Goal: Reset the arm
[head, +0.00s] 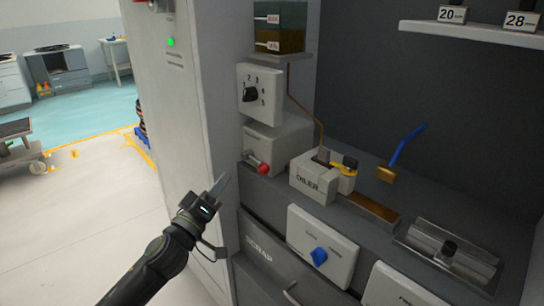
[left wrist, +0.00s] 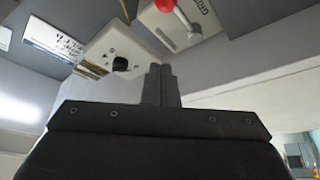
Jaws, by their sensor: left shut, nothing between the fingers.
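My left gripper (head: 222,184) is shut and empty, raised in front of the cabinet's left edge, below and left of the red-knobbed lever. Its closed fingers also show in the left wrist view (left wrist: 160,85). The red knob (head: 263,169) sits on a short lever on a pale box (head: 278,143); the knob also shows at the top of the left wrist view (left wrist: 165,5). The gripper is apart from it. My right gripper is in neither view.
A dial panel (head: 259,95) with a black knob is above the lever box. A blue-knobbed panel (head: 323,245) and scrap drawer (head: 270,255) are below. Open floor (head: 85,210) lies left.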

